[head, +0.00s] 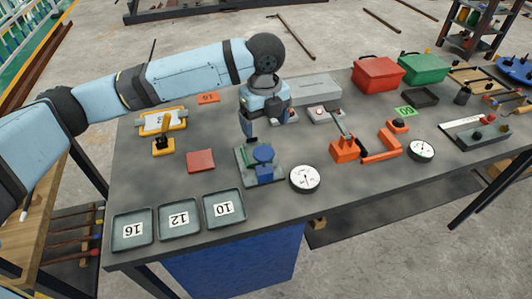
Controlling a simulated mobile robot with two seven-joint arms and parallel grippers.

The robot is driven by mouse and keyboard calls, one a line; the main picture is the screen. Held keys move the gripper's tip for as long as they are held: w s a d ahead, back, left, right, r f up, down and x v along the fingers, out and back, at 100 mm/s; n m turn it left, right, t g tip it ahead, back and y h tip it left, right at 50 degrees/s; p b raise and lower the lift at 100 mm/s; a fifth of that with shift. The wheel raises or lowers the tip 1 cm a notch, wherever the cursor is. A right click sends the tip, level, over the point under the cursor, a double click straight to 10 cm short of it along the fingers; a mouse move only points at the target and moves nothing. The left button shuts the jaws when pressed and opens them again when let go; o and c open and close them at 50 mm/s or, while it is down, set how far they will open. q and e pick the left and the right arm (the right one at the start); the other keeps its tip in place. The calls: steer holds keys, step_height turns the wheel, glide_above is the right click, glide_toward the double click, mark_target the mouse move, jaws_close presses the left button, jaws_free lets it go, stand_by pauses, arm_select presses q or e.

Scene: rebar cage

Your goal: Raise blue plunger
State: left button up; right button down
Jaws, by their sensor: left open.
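The blue plunger (263,155) has a round blue top and stands upright on a grey-green fixture (246,178) near the middle of the table. A blue block sits low at the front of the fixture. My left gripper (250,132) comes in from the left and points down, just behind and above the plunger top. It is open and appears apart from the plunger. The gap between its fingers is too small to see clearly. My right gripper is not in view.
On the table (175,185), a white dial (305,178) stands close right of the fixture and a red block (200,161) lies left. An orange lever tool (344,149) stands further right.

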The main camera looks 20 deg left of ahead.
mark_target(265, 154)
arm_select(q)
step_height(265, 154, down, 12)
steer(key=shift+r, duration=0.15)
steer(key=shift+c, duration=0.3)
steer(key=c, duration=1.2)
step_height(265, 154, up, 2)
steer(key=p, duration=0.3)
steer(key=shift+c, duration=0.2)
steer(key=shift+p, duration=0.3)
steer(key=shift+w, duration=0.1)
steer(key=o, duration=1.3)
